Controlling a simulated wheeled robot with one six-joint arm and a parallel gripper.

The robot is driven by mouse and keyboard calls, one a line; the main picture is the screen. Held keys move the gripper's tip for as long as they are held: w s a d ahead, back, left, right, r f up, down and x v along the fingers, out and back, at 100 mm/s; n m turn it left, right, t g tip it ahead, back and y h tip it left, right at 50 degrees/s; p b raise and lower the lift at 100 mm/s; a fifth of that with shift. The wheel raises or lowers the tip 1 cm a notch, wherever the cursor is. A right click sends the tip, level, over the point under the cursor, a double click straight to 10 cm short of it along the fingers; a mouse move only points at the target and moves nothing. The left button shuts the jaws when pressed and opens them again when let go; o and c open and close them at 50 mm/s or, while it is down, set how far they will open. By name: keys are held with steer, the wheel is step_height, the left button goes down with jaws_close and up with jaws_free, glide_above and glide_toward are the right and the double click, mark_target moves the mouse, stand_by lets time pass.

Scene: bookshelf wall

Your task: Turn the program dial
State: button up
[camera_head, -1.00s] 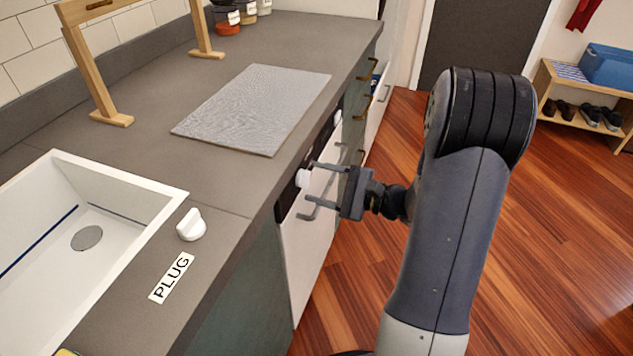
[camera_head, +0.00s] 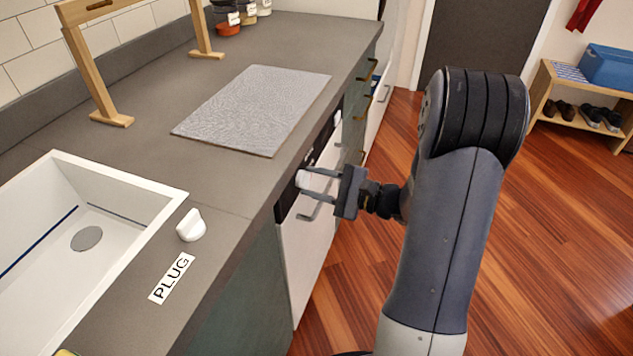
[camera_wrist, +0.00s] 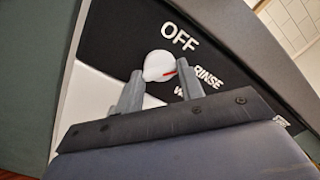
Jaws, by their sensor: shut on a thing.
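The program dial (camera_wrist: 158,66) is a white round knob with a red mark on a black panel (camera_wrist: 130,45). In the wrist view the word OFF is above it, and RINSE is to its right; another label is partly hidden by a finger. The red mark points right, toward RINSE. My gripper (camera_wrist: 160,82) has one finger on each side of the dial and is shut on it. In the head view the dial (camera_head: 303,180) shows between the fingertips of my gripper (camera_head: 318,178), at the front of the white appliance (camera_head: 305,250) under the counter.
The grey counter (camera_head: 225,185) overhangs the panel closely. A bar handle (camera_head: 312,214) sits just below the dial. A second white knob (camera_head: 337,118) is farther along the panel. A sink (camera_head: 120,190), a white plug (camera_head: 191,225) and a grey mat (camera_head: 255,105) are on the counter. The wooden floor is clear.

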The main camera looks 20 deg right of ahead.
steer(key=shift+m+p, duration=1.4)
steer(key=shift+m, duration=0.6)
steer(key=o, duration=1)
steer(key=shift+d, duration=0.1)
steer(key=v, duration=1)
steer(key=shift+s+d, duration=0.25)
